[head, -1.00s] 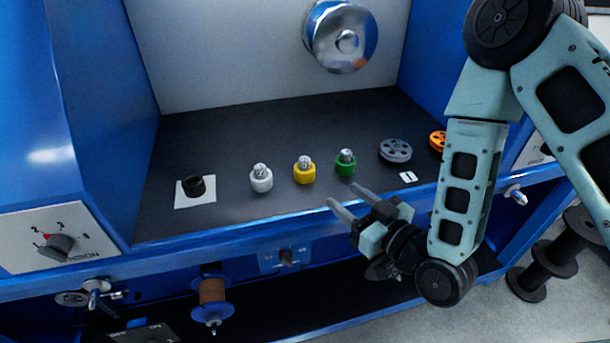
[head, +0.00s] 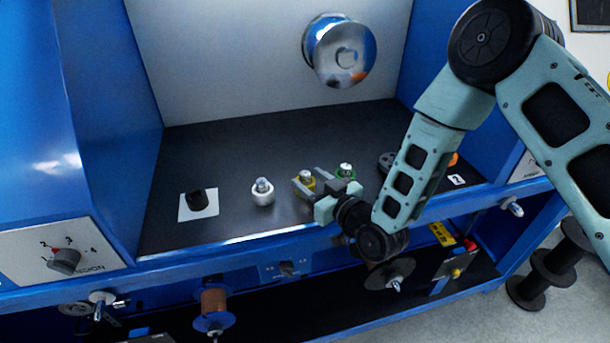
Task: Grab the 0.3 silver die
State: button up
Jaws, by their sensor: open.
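A silver-white die (head: 262,192) with a metal top stands upright on the dark shelf, left of the other dies. No 0.3 marking is readable on it. A yellow die (head: 306,179) stands to its right, partly hidden by my gripper. A green die (head: 346,171) stands farther right, its lower part hidden by my arm. My gripper (head: 303,182) is open, its fingers pointing left and back, at the yellow die in the picture. I cannot tell whether they touch it. The gripper is right of the silver die and apart from it.
A black piece (head: 197,200) sits on a white card at the left. A grey pulley (head: 386,162) is mostly hidden behind my arm. A blue wall (head: 100,120) closes the left side. The dark shelf (head: 225,155) is clear behind the dies.

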grip_shut()
dwell(0.3)
